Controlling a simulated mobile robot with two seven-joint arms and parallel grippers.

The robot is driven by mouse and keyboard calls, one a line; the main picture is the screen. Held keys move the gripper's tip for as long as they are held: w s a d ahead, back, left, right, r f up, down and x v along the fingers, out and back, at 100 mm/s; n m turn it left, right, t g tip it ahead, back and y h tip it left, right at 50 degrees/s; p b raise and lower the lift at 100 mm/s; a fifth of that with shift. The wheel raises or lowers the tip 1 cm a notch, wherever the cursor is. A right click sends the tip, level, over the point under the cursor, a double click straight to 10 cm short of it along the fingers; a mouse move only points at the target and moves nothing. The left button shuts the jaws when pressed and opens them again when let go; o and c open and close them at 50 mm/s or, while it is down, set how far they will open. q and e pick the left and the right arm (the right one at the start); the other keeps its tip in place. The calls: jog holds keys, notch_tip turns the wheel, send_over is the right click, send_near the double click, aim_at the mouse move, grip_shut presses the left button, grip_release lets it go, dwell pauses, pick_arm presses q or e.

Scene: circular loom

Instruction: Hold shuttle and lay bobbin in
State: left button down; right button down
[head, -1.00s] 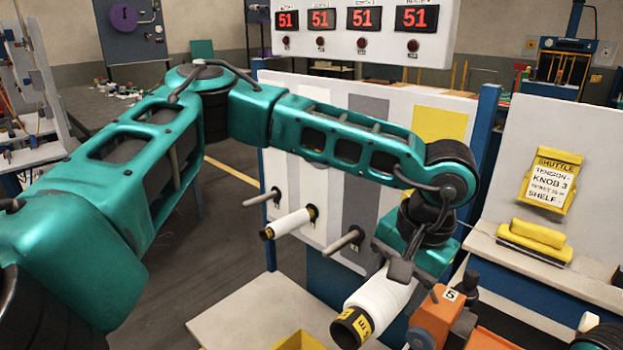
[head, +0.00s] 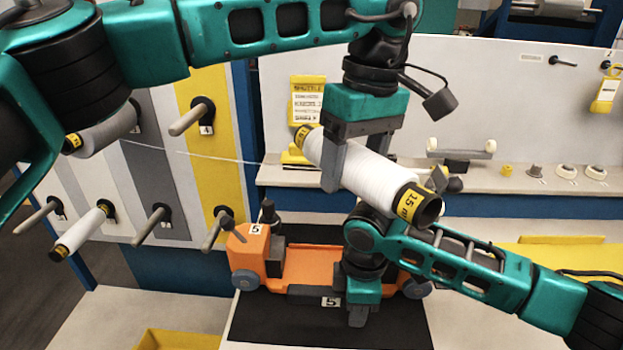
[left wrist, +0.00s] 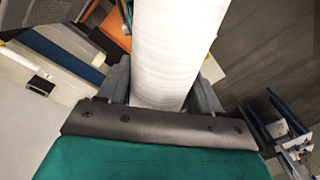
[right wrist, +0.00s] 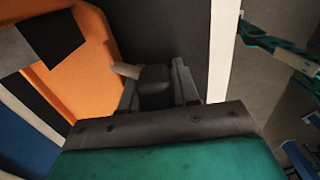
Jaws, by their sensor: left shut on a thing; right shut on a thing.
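The bobbin (head: 350,168) is a large white spool with yellow-and-black ends, one marked "15 m". My left gripper (head: 338,180) is shut around its middle and holds it tilted above the shuttle. The white bobbin also fills the left wrist view (left wrist: 172,45) between the fingers. The orange shuttle (head: 310,262), labelled 5 and with grey wheels, rests on a black mat. My right gripper (head: 358,315) points down at its near side. In the right wrist view its fingers close on a dark part (right wrist: 156,88) beside the orange body (right wrist: 75,65). My arms and the bobbin hide part of the shuttle.
A panel of pegs at left carries a grey spool (head: 105,132) and a small white spool (head: 82,230). A thread (head: 215,157) runs from the left towards the held bobbin. A shelf (head: 520,182) with small parts stands behind. A yellow tray (head: 178,340) is at front left.

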pick_arm(q)
jog(key=w+f+n, duration=0.3)
jog(key=w+n, duration=0.2)
jog(key=n, duration=0.5)
send_over(328, 269)
notch_tip(328, 269, down, 4)
notch_tip(328, 269, down, 8)
jog(key=shift+n, duration=0.3)
jog(key=shift+d, duration=0.15)
jog(key=shift+f, duration=3.1)
jog(key=shift+f, duration=1.05)
jog(key=shift+c, duration=0.6)
grip_release()
notch_tip(328, 269, up, 12)
jog(key=shift+d, duration=0.45)
